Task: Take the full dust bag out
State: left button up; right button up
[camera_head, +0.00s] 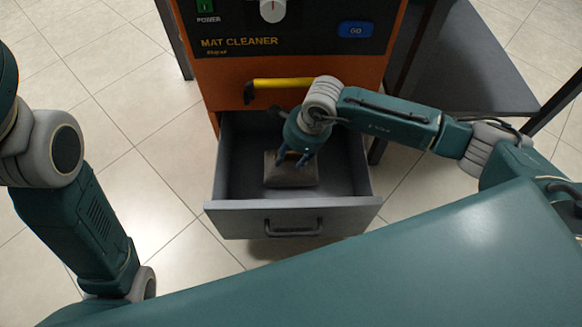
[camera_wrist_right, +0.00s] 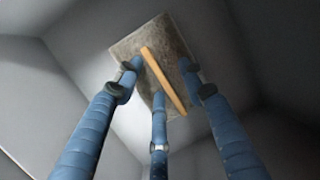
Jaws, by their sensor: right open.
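The dust bag (camera_head: 291,176), a grey-brown block, lies in the open grey drawer (camera_head: 292,220) of the orange mat cleaner. In the right wrist view the bag (camera_wrist_right: 130,45) shows a tan strip (camera_wrist_right: 163,80) across its face. My right gripper (camera_head: 294,158) reaches down into the drawer over the bag. In the right wrist view its blue fingers (camera_wrist_right: 158,95) are spread around the bag's near part, apart from each other. I cannot tell whether they touch it. My left arm is at the left of the head view, and its gripper is not in view.
A yellow handle (camera_head: 290,84) juts from the orange mat cleaner (camera_head: 225,70) just above the drawer. A dark table (camera_head: 480,75) stands at the right. The drawer's floor is free around the bag. Tiled floor (camera_head: 150,200) is clear at the left.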

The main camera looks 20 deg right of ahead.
jog(key=shift+f, duration=0.1)
jog(key=shift+c, duration=0.2)
grip_shut()
jog(key=shift+s, duration=0.1)
